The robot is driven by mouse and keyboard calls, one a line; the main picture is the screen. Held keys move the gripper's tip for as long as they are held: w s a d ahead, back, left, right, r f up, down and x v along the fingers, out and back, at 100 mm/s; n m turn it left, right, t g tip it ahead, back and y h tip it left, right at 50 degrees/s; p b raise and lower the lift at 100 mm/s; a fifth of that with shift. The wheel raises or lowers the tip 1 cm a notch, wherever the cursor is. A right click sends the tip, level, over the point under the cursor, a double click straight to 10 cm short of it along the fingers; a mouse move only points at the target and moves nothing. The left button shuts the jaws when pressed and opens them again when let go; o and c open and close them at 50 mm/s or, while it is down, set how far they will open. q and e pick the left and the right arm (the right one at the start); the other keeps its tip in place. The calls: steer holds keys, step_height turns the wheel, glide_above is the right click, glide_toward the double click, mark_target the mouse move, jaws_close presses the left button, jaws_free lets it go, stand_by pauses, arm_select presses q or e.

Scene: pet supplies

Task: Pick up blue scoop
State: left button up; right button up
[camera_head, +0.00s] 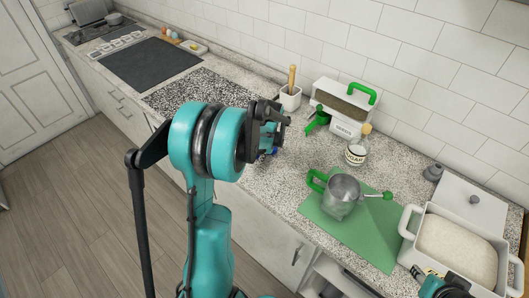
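My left gripper (270,122) is dark grey and sits over the near part of the speckled counter, beyond my teal wrist. The wrist and the viewing angle hide most of its fingers, so I cannot tell whether it is open or shut. A small blue bit (272,153) shows just below the gripper. It may be part of the blue scoop, but most of it is hidden, and I cannot tell whether the gripper touches it. Teal and black parts of my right arm show at the bottom right edge; its gripper cannot be made out.
A clear jug (342,192) with a green handle stands on a green mat (384,241). A sugar jar (357,152), a green scoop (318,120) and a green-handled container (342,104) stand behind. A white bin (410,222) is at right. Free counter (215,88) lies left.

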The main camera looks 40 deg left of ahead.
arm_select(q)
jaws_close()
steer(key=shift+r, duration=0.1)
